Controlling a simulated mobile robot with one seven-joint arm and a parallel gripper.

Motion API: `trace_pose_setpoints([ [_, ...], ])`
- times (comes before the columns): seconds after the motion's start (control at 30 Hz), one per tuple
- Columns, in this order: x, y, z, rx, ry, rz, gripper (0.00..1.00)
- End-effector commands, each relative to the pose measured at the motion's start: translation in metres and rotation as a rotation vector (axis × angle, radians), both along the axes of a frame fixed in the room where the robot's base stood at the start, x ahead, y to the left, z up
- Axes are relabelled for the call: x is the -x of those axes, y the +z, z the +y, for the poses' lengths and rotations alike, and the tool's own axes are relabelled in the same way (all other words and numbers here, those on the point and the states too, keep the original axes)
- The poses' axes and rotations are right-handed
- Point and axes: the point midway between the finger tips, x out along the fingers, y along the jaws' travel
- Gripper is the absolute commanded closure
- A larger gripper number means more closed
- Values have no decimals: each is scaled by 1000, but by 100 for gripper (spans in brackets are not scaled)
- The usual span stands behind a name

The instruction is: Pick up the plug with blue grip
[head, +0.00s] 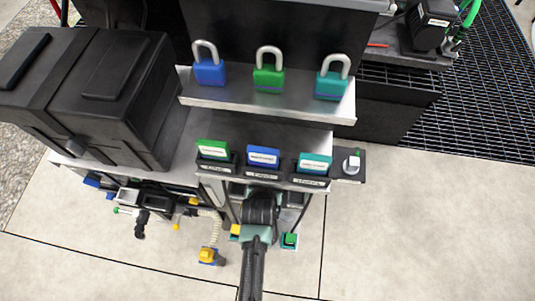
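I cannot single out the plug with blue grip for certain. A small blue piece (92,181) shows at the left, below the black case. A yellow-topped fitting with blue at its base (208,255) sits low, at the end of a pale ribbed hose. My arm reaches up from the bottom middle, and its dark end, my gripper (260,208), is in front of the manifold stand, just below the card holders. Its fingers are not distinguishable, so its opening and anything in it are hidden.
Blue (209,72), green (268,78) and teal (331,85) padlocks stand on a metal shelf (230,98). Green, blue and teal cards sit in holders below. A large black case (130,105) fills the upper left. A green-topped fitting (289,240) is right of my arm. The right floor is clear.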

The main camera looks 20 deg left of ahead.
Motion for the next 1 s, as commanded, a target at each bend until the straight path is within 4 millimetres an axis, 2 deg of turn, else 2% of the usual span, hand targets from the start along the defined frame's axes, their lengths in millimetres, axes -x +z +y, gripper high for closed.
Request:
trace_pose_setpoints([
  [0.2,0,-1,0,0,0,0,32],
  [0.23,0,0,0,0,0,0,36],
  [0.5,0,0,0,0,0,0,85],
  [0.6,0,0,0,0,0,0,100],
  [1.0,0,1,0,0,0,-1,100],
])
